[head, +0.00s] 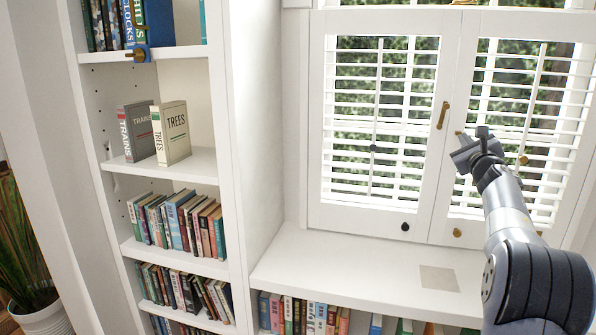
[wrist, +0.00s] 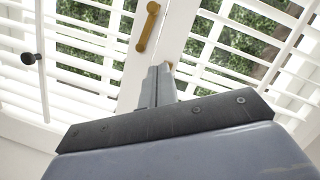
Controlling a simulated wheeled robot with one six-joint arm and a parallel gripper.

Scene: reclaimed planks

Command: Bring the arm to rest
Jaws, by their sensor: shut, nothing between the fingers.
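My gripper (head: 461,139) is raised at the right of the head view, in front of the shuttered window. In the wrist view my gripper (wrist: 160,72) points toward the shutters, its fingers together with nothing held. A brass handle (head: 443,115) on the left shutter panel is close to the gripper tip in the picture. The brass handle also shows in the wrist view (wrist: 148,27), just beyond the fingers. I cannot tell how far apart they are.
White shutters (head: 327,215) stand behind a white window ledge (head: 330,262) bearing a flat beige square (head: 439,278). A white bookcase (head: 232,150) at the left holds books, including two standing titled TRAINS (head: 132,130) and TREES (head: 174,132). A potted plant (head: 45,318) is at lower left.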

